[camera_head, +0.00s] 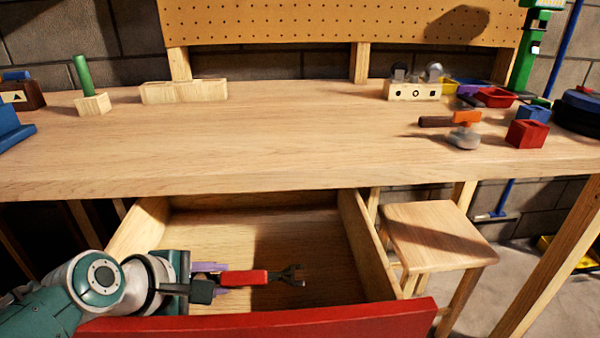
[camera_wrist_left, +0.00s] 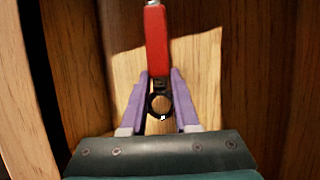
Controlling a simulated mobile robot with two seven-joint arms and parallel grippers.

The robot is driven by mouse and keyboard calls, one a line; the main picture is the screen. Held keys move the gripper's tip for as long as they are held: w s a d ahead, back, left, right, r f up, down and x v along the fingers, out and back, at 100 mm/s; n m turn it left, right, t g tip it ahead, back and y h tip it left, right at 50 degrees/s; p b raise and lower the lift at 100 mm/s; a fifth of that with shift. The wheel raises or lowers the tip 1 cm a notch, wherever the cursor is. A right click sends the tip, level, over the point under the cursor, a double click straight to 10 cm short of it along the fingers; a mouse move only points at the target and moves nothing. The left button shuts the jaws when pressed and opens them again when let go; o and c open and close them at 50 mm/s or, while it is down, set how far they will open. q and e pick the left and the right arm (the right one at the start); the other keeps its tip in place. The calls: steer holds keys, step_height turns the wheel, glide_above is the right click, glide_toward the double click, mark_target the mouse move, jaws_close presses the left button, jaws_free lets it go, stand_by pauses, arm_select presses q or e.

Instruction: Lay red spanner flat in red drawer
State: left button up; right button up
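The red spanner (camera_head: 246,277) has a red handle, a dark open jaw pointing right and a black ring end. It is inside the open red drawer (camera_head: 270,322), over its wooden floor, roughly level and lengthwise across the drawer. I cannot tell whether it touches the floor. My right gripper is not in view.
The workbench top (camera_head: 270,130) is above and behind the drawer. On it are a hammer (camera_head: 462,120), a red block (camera_head: 527,134) and wooden holders. A wooden stool (camera_head: 437,235) stands right of the drawer. The drawer floor behind the spanner is clear.

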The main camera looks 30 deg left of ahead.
arm_select(q)
steer(key=o, duration=0.5)
steer(key=shift+s+f, duration=0.2)
steer(key=shift+f, duration=0.05)
steer(key=shift+s+f, duration=0.1)
steer(key=shift+s+d+r, duration=0.1)
steer(key=shift+r, duration=0.2)
steer(key=p+v, duration=0.5)
steer(key=v, duration=0.4)
steer(key=shift+r, duration=0.45)
